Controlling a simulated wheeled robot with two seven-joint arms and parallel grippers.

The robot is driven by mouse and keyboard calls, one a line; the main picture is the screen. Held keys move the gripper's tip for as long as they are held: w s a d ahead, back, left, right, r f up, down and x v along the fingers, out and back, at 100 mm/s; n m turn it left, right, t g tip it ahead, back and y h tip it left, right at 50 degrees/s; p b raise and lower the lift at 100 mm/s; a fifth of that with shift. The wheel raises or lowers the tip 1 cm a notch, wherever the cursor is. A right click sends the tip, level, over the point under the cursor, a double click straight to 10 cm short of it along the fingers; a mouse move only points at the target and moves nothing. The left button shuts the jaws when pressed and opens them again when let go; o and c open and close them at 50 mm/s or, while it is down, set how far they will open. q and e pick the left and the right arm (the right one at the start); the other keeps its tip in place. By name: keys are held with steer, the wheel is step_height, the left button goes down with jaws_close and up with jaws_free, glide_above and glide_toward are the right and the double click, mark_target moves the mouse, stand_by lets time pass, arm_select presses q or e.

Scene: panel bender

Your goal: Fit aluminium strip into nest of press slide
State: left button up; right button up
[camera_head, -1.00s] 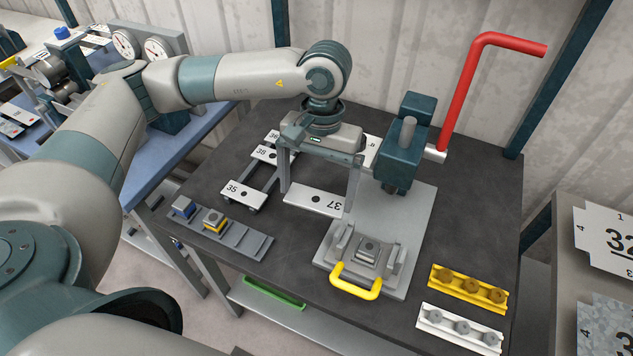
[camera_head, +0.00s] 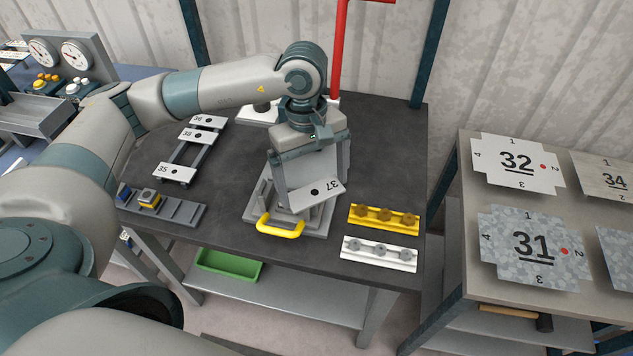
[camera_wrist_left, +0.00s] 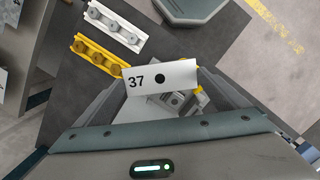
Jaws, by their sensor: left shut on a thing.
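My left gripper (camera_head: 314,191) is shut on the aluminium strip marked 37 (camera_head: 329,187), a pale plate with a dark hole. The strip also shows between the fingers in the left wrist view (camera_wrist_left: 177,77). I hold it over the press slide (camera_head: 258,208), which has a yellow handle (camera_head: 279,229) at its front. The strip and gripper cover most of the slide, so the nest is largely hidden in the head view. In the wrist view, part of the slide (camera_wrist_left: 180,100) shows beyond the strip. I cannot tell the gap between strip and nest. My right gripper is not in view.
The press's red lever (camera_head: 338,55) rises behind my arm, which hides the press head. A rack (camera_head: 181,160) with strips 35, 38 and 36 stands left. A grey block holder (camera_head: 181,212) lies front left. Yellow (camera_head: 384,219) and white (camera_head: 380,254) trays lie right.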

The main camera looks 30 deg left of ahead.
arm_select(q)
steer(key=n, duration=0.5)
steer(key=shift+w+a+f+t, duration=0.3)
steer(key=shift+a, duration=0.1)
steer(key=n, duration=0.2)
steer(key=a+n, duration=0.1)
steer(key=shift+w+f, duration=0.15)
steer(key=shift+w, duration=0.1)
steer(key=w+a+f+n+t+y, duration=0.1)
steer(key=a+n, duration=0.5)
steer(key=n, duration=1.3)
steer(key=shift+w+a+f+n+t+y+p, duration=0.2)
steer(key=shift+w+a+n+t+y+p, duration=0.1)
steer(key=shift+w+a+n+t+y, duration=0.15)
steer(key=shift+s+d+f, duration=0.1)
steer(key=shift+s+f, duration=0.05)
